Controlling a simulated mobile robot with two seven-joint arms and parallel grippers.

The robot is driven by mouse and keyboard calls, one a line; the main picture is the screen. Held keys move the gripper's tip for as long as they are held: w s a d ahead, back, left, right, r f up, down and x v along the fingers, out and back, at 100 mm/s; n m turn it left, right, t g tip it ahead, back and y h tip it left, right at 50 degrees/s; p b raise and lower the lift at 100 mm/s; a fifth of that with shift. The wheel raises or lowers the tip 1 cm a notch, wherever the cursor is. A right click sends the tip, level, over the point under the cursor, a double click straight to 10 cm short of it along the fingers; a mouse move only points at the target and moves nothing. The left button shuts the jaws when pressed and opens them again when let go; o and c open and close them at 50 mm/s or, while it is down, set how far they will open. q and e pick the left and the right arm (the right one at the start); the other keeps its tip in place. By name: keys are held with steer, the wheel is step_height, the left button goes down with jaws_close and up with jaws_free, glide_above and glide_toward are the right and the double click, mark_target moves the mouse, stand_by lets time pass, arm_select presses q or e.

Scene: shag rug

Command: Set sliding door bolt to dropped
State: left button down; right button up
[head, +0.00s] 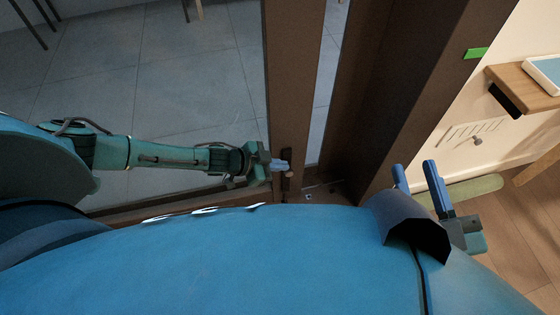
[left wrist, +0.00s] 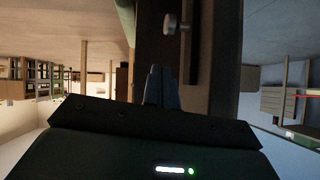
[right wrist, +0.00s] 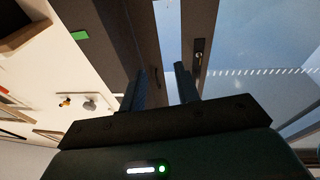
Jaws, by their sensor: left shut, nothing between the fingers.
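The sliding door's brown stile (head: 291,80) stands in the middle of the head view, with glass to its left. The bolt, a dark plate with a small round knob (head: 289,174), is low on this stile. In the left wrist view the metal knob (left wrist: 171,24) sits beside a dark slot (left wrist: 194,40). My left gripper (head: 282,165) is shut and empty, right by the bolt. Its fingertips (left wrist: 161,72) show apart from the knob in the left wrist view; contact cannot be told from the head view. My right gripper (head: 414,172) is open and empty, right of the door frame.
A wide brown frame post (head: 405,90) stands right of the door, with a narrow gap between. A cream wall with a green tag (head: 476,53) and a wooden shelf (head: 525,90) is at the right. Open tiled floor (head: 170,70) shows beyond the glass.

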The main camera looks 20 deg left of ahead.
arm_select(q)
steer(key=p+v, duration=0.3)
steer(key=v, duration=0.6)
arm_select(e)
steer(key=shift+d+r+n+h, duration=0.15)
steer(key=shift+d+n+h, duration=0.15)
steer(key=shift+d+n, duration=0.15)
arm_select(q)
steer(key=shift+s+a, duration=0.15)
